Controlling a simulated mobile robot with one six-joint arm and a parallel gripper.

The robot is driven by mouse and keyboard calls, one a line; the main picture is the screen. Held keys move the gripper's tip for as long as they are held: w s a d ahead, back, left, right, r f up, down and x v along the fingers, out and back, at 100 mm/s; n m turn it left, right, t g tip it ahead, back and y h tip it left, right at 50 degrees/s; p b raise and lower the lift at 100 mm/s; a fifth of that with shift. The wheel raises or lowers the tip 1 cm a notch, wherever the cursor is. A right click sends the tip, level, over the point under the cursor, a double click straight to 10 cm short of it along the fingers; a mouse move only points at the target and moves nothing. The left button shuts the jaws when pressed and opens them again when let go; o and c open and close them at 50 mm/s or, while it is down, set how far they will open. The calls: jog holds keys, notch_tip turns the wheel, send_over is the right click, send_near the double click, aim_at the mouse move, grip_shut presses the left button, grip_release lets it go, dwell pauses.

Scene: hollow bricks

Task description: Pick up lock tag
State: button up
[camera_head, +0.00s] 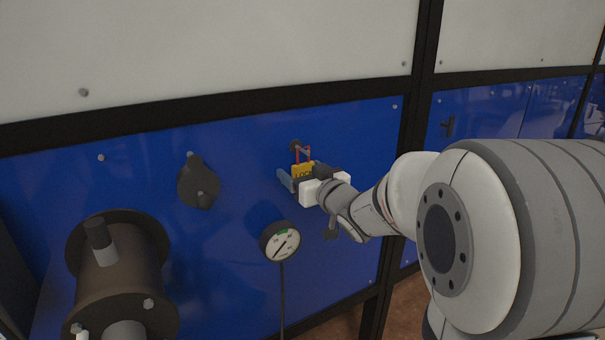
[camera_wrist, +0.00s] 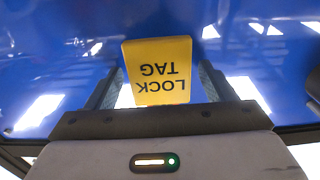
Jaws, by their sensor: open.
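The lock tag (camera_head: 302,170) is a small yellow block at a red shackle or hanger on the blue wall panel in the head view. In the wrist view the yellow lock tag (camera_wrist: 158,68) shows black lettering "LOCK TAG" upside down. My gripper (camera_head: 296,177) is at the tag, close to the panel. In the wrist view my gripper (camera_wrist: 158,88) has its fingers apart, one on each side of the tag, with the tag between them. Narrow gaps seem to show beside the tag. The tag's lower end meets the gripper body's edge in the picture, and its back is hidden.
A round pressure gauge (camera_head: 280,241) is on the panel below the gripper. A dark knob (camera_head: 198,183) sits to the left, and a large dark flanged pipe (camera_head: 122,275) juts out at lower left.

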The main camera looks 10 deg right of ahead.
jog(key=shift+c, duration=0.5)
jog(key=c, duration=1)
jog(key=shift+o, duration=0.2)
